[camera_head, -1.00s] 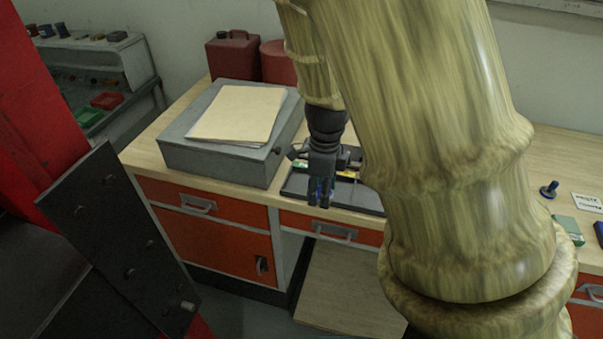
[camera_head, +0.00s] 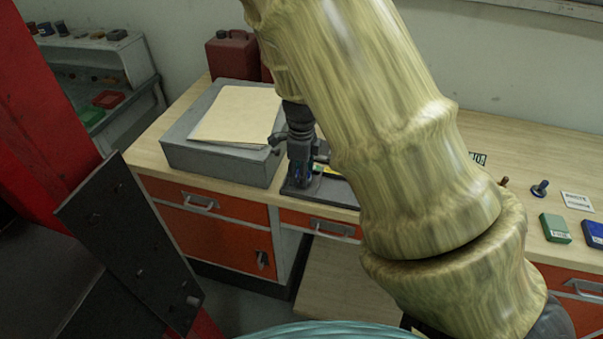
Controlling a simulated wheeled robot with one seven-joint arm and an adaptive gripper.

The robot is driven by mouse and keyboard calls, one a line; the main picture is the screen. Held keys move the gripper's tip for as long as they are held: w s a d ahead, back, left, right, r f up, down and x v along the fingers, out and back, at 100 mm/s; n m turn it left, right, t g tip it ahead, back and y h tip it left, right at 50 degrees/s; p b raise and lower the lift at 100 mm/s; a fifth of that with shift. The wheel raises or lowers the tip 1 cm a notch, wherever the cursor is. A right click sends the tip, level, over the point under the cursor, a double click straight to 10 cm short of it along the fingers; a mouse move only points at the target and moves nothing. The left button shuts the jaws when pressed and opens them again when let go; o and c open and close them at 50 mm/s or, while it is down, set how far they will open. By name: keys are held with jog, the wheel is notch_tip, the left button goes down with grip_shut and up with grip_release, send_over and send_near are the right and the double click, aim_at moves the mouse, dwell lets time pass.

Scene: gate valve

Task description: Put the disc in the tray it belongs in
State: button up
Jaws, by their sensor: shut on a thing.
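My gripper (camera_head: 299,172) points down over the left part of a dark tray (camera_head: 335,194) on the wooden bench. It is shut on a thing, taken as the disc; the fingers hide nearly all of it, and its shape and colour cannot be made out. A little blue shows at the fingers. The tray's front edge and a small yellow-green patch in it show; my arm covers its right part. I cannot tell whether the fingers touch the tray.
A grey box (camera_head: 190,154) with a tan folder (camera_head: 236,114) stands close left of my gripper. A red can (camera_head: 231,55) is behind. To the right lie a blue-topped stamp (camera_head: 540,188), a white card (camera_head: 577,202), a green box (camera_head: 555,228) and a blue box (camera_head: 593,234).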

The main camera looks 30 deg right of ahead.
jog(key=shift+f, duration=0.8)
jog(key=shift+f, duration=0.15)
jog(key=o, duration=1)
notch_tip(320, 180, up, 12)
jog(key=shift+r+b, duration=0.2)
jog(key=shift+b, duration=0.75)
